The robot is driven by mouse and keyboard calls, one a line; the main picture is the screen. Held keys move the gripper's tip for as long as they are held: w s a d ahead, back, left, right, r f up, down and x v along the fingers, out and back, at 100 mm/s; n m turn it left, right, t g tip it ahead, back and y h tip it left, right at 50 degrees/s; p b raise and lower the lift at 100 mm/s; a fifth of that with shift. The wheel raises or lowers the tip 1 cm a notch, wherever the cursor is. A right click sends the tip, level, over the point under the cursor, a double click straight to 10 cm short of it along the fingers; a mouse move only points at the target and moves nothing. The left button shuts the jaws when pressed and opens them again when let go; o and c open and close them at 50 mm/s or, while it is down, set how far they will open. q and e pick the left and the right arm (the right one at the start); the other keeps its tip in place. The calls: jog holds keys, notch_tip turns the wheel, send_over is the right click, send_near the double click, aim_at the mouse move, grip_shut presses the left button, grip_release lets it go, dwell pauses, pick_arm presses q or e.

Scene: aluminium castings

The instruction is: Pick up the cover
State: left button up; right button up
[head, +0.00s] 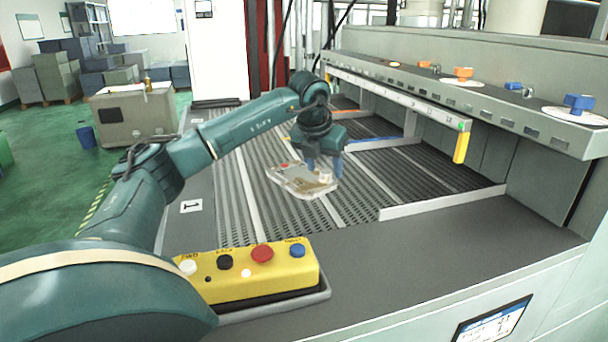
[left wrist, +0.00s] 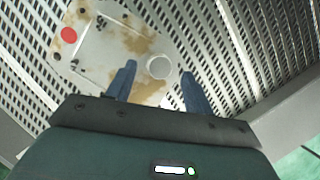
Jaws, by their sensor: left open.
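The cover (head: 300,180) is a flat, pale plate with brown stains, a red spot and a round raised boss. It lies on the slatted bed below my left gripper. In the left wrist view the cover (left wrist: 100,52) is at the upper left, with its round white boss between the fingers in the picture. My left gripper (head: 325,166) points down over the cover's right part. Its two blue fingers (left wrist: 157,88) are apart and hold nothing. I cannot tell the exact height of the fingertips above the cover. My right gripper is in neither view.
A yellow button box (head: 250,278) stands at the near edge. A beam (head: 405,98) with a yellow end runs above the slatted bed (head: 365,205) at the right. A ledge with orange and blue valve handles (head: 578,103) lies farther right.

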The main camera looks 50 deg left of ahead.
pick_arm(q)
jog(key=shift+x, duration=0.8)
jog(key=shift+s, duration=0.1)
jog(key=shift+c, duration=0.4)
jog(key=shift+r, duration=0.1)
grip_shut()
